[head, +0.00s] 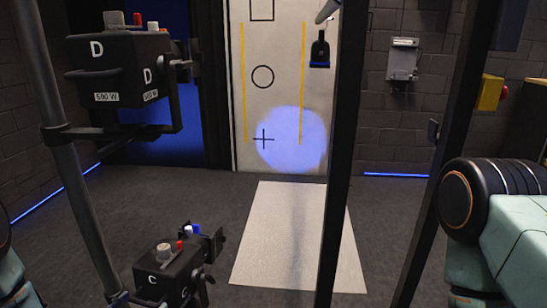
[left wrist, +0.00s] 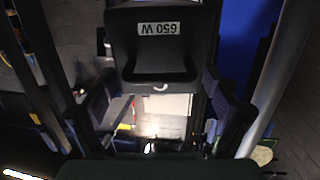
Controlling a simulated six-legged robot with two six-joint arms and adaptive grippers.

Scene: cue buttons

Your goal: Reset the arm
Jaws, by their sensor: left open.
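My left gripper (left wrist: 162,112) shows in the left wrist view, its two dark fingers spread apart with nothing clasped between them. A black housing with an upside-down "650 W" label (left wrist: 157,32) stands at the top of that view, beyond the fingers; I cannot tell how far off. In the head view only a sliver of my left arm (head: 10,270) shows at the lower left edge, and its gripper is out of frame. My right arm (head: 490,215) fills the right edge, folded, with its gripper out of frame.
A black box marked D (head: 118,55) and one marked C (head: 172,275) carry red, white and other coloured buttons, on a grey pole (head: 62,150). A dark upright post (head: 340,150) stands mid-view. A pale mat (head: 295,235) lies on open floor before a white marked panel (head: 275,50).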

